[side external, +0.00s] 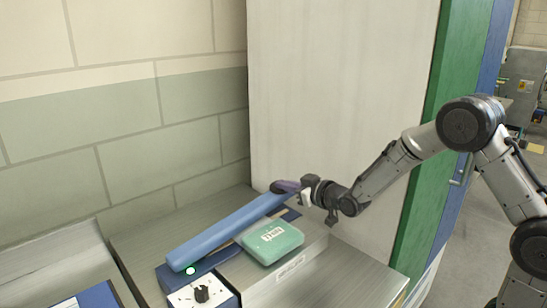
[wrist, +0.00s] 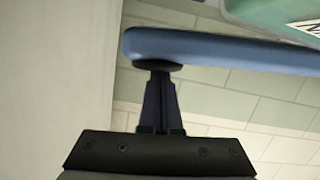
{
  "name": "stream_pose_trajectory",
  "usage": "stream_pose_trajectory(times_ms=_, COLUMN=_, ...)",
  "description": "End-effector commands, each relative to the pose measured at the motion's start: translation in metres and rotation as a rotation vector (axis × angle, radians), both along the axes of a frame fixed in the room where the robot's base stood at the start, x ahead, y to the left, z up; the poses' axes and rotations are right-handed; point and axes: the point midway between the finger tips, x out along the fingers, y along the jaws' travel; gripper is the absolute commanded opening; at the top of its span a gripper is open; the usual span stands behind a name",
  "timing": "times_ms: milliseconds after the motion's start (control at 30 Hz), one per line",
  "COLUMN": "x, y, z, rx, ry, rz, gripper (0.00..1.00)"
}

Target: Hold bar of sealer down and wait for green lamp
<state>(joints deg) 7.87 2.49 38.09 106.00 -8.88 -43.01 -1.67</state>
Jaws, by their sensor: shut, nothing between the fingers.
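The sealer's long blue bar (side external: 225,232) lies diagonally over its dark blue base (side external: 212,264); I cannot tell if it is fully pressed down. The bar also crosses the top of the wrist view (wrist: 220,50). A small round lamp (side external: 190,270) glows green near the bar's near end. A dark round knob (wrist: 157,65) sits at the bar's far end. My gripper (side external: 284,187) is shut and empty, with its fingertips at this knob, apparently touching it. The fingers also show in the wrist view (wrist: 158,78).
A control panel (side external: 183,298) with a black dial (side external: 202,294) is at the near end of the sealer. A pale upright panel (side external: 335,100) stands behind my gripper. The grey bench (side external: 355,268) is bare right of the bag.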

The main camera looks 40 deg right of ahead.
Motion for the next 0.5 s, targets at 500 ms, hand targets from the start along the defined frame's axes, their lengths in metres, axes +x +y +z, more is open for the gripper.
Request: stream_pose_trajectory(times_ms=500, x=-0.003, y=-0.010, z=-0.064, rx=0.168, ry=0.022, rz=-0.002, gripper=0.00)
